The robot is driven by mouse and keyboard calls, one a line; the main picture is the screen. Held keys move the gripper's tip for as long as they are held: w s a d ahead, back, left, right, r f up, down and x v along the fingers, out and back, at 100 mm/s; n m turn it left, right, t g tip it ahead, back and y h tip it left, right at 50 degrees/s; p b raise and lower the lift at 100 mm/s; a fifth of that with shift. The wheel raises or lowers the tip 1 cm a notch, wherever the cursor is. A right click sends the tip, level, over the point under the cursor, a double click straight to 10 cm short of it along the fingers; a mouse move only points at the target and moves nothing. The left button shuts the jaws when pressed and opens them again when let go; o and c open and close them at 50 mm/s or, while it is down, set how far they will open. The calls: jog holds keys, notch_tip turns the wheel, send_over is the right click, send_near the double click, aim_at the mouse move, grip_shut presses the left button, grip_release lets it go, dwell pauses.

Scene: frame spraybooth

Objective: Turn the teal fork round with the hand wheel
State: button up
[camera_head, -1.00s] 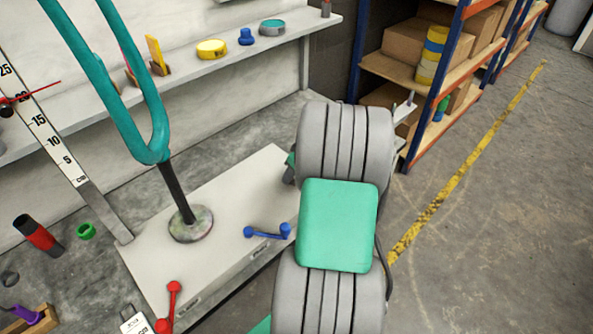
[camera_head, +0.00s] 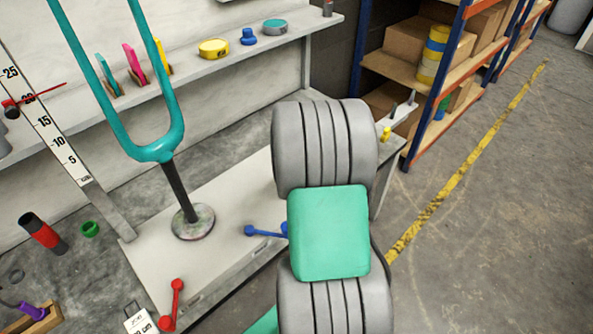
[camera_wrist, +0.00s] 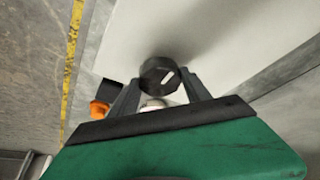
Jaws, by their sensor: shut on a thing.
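The teal fork (camera_head: 158,151) stands at the left in the head view, its two prongs pointing up, on a black post (camera_head: 179,187). The post rises from a round speckled disc (camera_head: 194,224) on a pale box (camera_head: 150,252). In the wrist view my gripper (camera_wrist: 160,82) is shut on a black knob (camera_wrist: 156,70) with a white mark, which seems to be the hand wheel. The knob sits between the two fingers, in front of a pale surface. In the head view my arm hides the gripper and the knob.
A blue handle (camera_head: 262,232) and a red handle (camera_head: 176,292) sit on the box. A ruler (camera_head: 62,155) stands left of the fork. A shelf (camera_head: 200,72) with coloured items runs behind. Storage racking (camera_head: 432,92) stands back right. Floor at right is clear.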

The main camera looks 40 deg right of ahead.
jog(key=shift+m, duration=0.3)
jog(key=o, duration=1.4)
jog(key=p+v, duration=0.1)
jog(key=v, duration=0.6)
jog(key=shift+a+r, duration=0.2)
jog(key=shift+r, duration=0.15)
jog(key=shift+r, duration=0.1)
jog(key=a+r+n+p, duration=0.3)
jog(key=a+r+p, duration=0.3)
jog(key=a+r, duration=0.4)
jog(key=s+a+r+n+y+p, duration=0.1)
jog(key=s+a+r+n+p, duration=0.1)
jog(key=a, duration=0.4)
jog(key=s+a+r+n+y+p, duration=0.1)
jog(key=s+a+r+n+p, duration=0.1)
jog(key=a+r, duration=0.3)
jog(key=s+a+r+n+p, duration=0.2)
jog(key=s+a+r+p, duration=0.2)
jog(key=a, duration=0.3)
jog(key=shift+s+a+y, duration=0.1)
jog(key=shift+a+y, duration=0.25)
jog(key=shift+y, duration=0.05)
